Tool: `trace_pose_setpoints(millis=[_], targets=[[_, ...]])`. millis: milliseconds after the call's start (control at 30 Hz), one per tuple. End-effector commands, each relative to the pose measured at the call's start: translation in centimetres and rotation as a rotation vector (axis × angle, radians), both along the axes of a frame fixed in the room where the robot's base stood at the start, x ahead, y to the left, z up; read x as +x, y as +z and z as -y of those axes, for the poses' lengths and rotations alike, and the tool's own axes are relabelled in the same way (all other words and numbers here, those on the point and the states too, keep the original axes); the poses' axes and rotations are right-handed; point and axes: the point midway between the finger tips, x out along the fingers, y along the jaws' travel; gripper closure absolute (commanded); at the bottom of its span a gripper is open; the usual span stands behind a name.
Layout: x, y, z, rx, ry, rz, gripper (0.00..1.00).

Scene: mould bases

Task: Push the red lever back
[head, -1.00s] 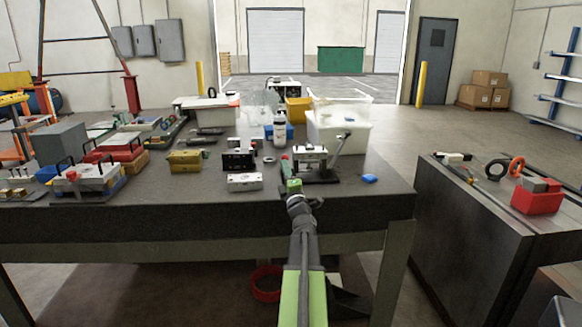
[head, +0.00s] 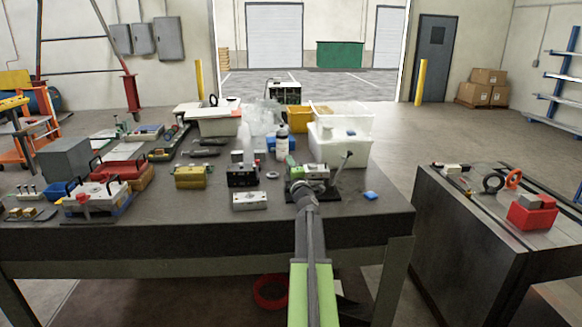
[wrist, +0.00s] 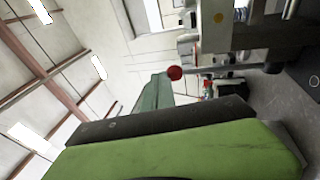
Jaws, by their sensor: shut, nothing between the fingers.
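The lever's red ball knob (wrist: 175,72) is in the wrist view, on a short rod at the left side of a metal fixture. In the head view the fixture (head: 318,171) stands near the table's front edge, and the red knob is not clearly visible behind my arm. My gripper (head: 296,172) is shut and empty at the fixture's left side. In the wrist view its green and dark body (wrist: 150,96) fills the lower part, close to the knob. I cannot tell whether it touches the lever.
A second lever (head: 347,157) with a dark knob rises at the fixture's right. White bins (head: 340,150) stand behind.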

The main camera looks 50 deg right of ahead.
Motion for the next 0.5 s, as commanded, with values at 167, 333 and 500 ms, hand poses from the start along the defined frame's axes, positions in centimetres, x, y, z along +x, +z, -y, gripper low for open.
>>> trace_pose_setpoints(millis=[167, 333, 500], targets=[[1.7, 0.6, 1.6, 0.000, 0.001, 0.000, 1.00], [2.7, 0.7, 2.6, 0.000, 0.001, 0.000, 1.00], [3.3, 0.7, 3.2, 0.001, 0.001, 0.000, 1.00]])
